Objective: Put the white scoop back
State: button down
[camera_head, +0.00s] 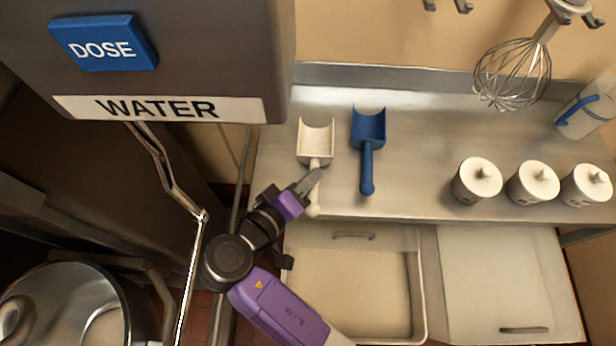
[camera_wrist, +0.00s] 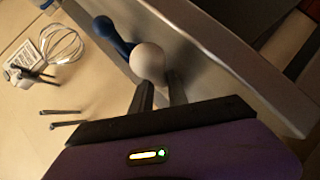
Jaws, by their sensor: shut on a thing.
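The white scoop (camera_head: 316,140) lies on the steel counter (camera_head: 420,150), its bowl toward the wall and its handle toward the front edge. My gripper (camera_head: 312,184) is at the handle, shut on it. In the wrist view the round white handle end (camera_wrist: 147,61) shows at the fingertips (camera_wrist: 160,88); the rest of the scoop is mostly hidden there. Whether the scoop touches the counter or is slightly raised, I cannot tell. A blue scoop (camera_head: 368,129) lies just to the right of the white one, apart from it.
Below the counter are an open pale bin (camera_head: 350,285) and, to its right, a lidded bin (camera_head: 502,280). Several white lidded jars (camera_head: 479,181) stand at the right. A whisk (camera_head: 512,74) hangs above. The water dispenser (camera_head: 215,50) and a metal bowl (camera_head: 75,290) are at left.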

jog(key=c, duration=1.6)
grip_release()
jog(key=shift+f, duration=0.1)
jog(key=shift+o, duration=0.2)
jog(key=b+v, duration=0.2)
jog(key=v, duration=1)
jog(key=shift+d, duration=0.1)
